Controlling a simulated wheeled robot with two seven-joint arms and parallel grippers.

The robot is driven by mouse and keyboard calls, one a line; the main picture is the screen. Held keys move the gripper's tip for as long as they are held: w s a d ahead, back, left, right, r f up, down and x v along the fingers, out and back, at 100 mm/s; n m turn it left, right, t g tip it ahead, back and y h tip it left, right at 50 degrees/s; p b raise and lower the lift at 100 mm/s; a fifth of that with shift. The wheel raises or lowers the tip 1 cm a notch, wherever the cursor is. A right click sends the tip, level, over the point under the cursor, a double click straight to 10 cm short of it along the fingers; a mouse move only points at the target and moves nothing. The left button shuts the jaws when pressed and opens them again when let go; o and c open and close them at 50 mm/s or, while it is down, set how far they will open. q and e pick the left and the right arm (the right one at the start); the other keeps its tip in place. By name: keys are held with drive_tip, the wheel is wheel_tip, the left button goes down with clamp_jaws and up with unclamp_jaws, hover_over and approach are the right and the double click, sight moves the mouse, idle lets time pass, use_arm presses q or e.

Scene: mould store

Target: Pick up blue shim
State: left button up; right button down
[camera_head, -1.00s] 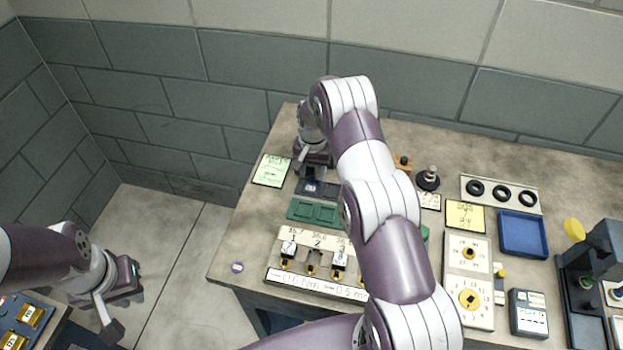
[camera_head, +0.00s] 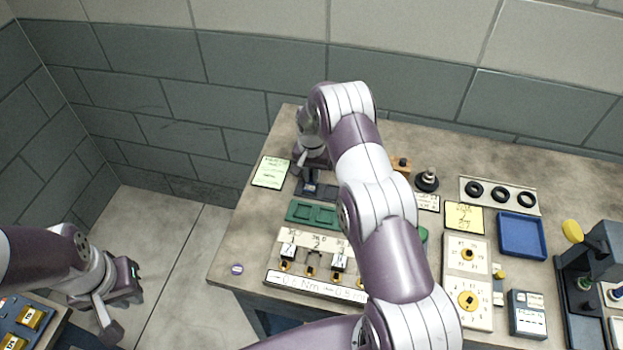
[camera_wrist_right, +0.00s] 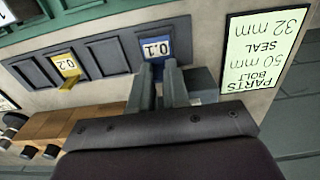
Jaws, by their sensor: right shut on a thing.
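The blue shim, with a white label reading 0.1, shows in the right wrist view (camera_wrist_right: 154,57) at the right end of a dark slotted tray (camera_wrist_right: 90,52). In the head view the shim (camera_head: 310,188) is a small blue patch at the tray's left end, below my right gripper (camera_head: 311,178). In the wrist view my right gripper's fingers (camera_wrist_right: 167,88) are shut on the shim's near edge. I cannot tell whether the shim is clear of its slot. My left gripper (camera_head: 125,292) hangs off the table at lower left, its fingers unclear.
A yellow shim marked 0.2 (camera_wrist_right: 67,66) sits in the same tray. A green parts card (camera_head: 271,171) lies left of the tray and a green tray (camera_head: 313,214) in front. An orange-brown block (camera_wrist_right: 62,126) stands nearby. My right arm hides part of the table's middle.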

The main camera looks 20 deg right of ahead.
wheel_tip(320, 180, up, 3)
drive_tip(key=shift+b, duration=0.75)
drive_tip(key=s+d+r+b, duration=0.3)
drive_tip(key=s+d+r, duration=0.3)
drive_tip(key=s, duration=0.4)
drive_tip(key=shift+d+r, duration=0.2)
drive_tip(key=shift+r, duration=0.3)
